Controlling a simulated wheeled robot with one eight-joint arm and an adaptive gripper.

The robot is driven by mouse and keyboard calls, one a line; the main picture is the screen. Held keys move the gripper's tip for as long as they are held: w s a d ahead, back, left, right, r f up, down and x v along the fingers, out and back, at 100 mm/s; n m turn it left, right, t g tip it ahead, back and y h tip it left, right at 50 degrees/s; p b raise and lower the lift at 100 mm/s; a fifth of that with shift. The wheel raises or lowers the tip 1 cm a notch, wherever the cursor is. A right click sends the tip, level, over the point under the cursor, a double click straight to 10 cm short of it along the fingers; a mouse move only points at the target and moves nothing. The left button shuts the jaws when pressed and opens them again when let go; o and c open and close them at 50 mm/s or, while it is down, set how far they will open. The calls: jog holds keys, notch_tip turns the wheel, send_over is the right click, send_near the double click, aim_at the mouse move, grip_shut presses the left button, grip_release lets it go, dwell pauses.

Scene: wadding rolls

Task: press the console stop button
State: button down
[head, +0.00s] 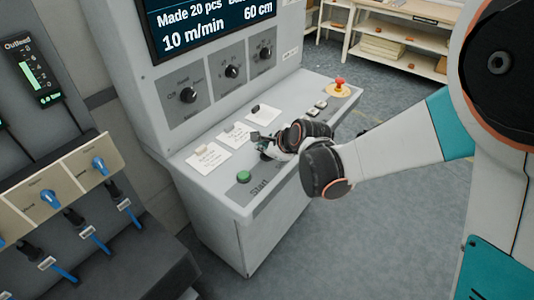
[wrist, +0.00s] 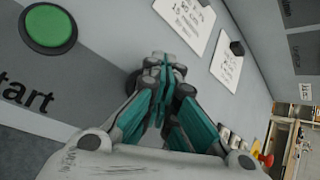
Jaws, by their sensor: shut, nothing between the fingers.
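The grey console (head: 215,178) has a sloped panel. A green button (head: 244,176) labelled Start sits near its front left; it also shows in the wrist view (wrist: 48,28). To the right of it, my gripper (head: 264,145) is over the panel, fingers shut together and empty. In the wrist view the fingertips (wrist: 165,62) point at the panel. A dark round part (wrist: 131,82) shows just behind them, mostly hidden; it may be the stop button, but its label is covered. I cannot tell whether the fingers touch it.
A red mushroom button (head: 340,83) on a yellow base stands at the panel's far right. Paper cards (head: 208,158) lie along the panel's back. Above are rotary knobs (head: 232,71) and a display (head: 210,22). A machine with blue knobs (head: 50,198) stands at left.

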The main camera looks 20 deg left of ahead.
dwell(0.4)
jog(key=shift+r+p, duration=0.55)
jog(key=shift+r, duration=0.25)
jog(key=shift+r, duration=0.1)
notch_tip(320, 180, up, 5)
jog(key=p, duration=0.3)
dwell(0.7)
